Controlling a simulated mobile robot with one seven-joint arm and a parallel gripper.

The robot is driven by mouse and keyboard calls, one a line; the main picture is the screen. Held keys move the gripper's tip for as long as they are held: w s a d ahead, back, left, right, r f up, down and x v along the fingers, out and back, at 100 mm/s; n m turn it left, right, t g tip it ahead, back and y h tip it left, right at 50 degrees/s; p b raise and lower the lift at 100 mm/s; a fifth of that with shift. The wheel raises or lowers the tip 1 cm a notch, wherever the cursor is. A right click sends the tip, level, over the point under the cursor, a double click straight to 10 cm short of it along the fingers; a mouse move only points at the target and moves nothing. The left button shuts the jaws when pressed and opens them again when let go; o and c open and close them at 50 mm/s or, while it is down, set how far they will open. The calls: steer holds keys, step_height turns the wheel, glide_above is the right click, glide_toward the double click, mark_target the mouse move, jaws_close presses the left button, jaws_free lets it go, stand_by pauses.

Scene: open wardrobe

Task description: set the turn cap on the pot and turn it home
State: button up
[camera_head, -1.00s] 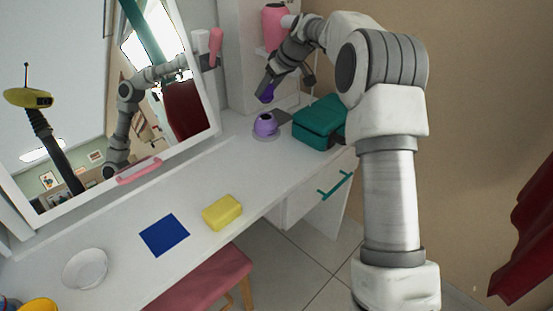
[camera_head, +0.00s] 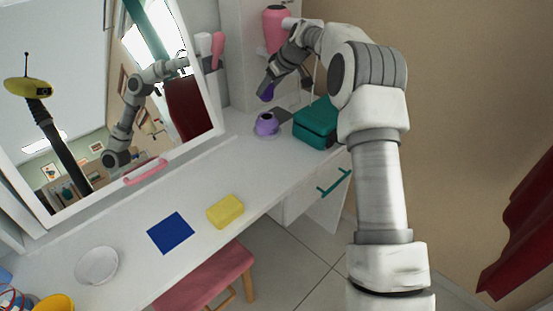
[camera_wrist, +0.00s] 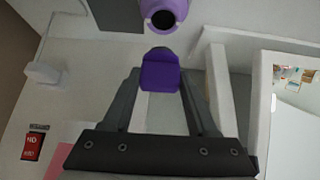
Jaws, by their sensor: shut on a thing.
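The turn cap (camera_wrist: 160,72) is dark purple and sits between the fingertips of my gripper (camera_wrist: 160,85) in the wrist view. In the head view my gripper (camera_head: 268,84) is shut on the same cap (camera_head: 267,92) and holds it in the air above the tabletop. The pot (camera_head: 266,123) is light purple and stands upright on the white table. Its round dark mouth is uncovered and shows in the wrist view, where the pot (camera_wrist: 176,8) is at the top edge. The cap is above the pot and apart from it.
A teal case (camera_head: 317,122) stands close right of the pot, with a dark grey flat patch (camera_head: 283,115) beside it. A mirror (camera_head: 90,130) rises behind the table. A yellow block (camera_head: 226,211), blue square (camera_head: 170,233) and white bowl (camera_head: 97,265) are toward the front left.

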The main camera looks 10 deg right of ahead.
mark_target(271, 97)
steer(key=shift+f, duration=0.1)
steer(key=shift+f+b, duration=1.45)
steer(key=shift+f, duration=0.85)
steer(key=shift+f+b, duration=0.7)
steer(key=shift+f, duration=0.65)
stand_by(0.3)
steer(key=o, duration=1.5)
steer(key=shift+c, duration=0.2)
steer(key=p+v, duration=0.2)
steer(key=v, duration=1.5)
steer(key=shift+r+p, duration=0.15)
steer(key=shift+p, duration=0.25)
steer(key=shift+d, duration=0.1)
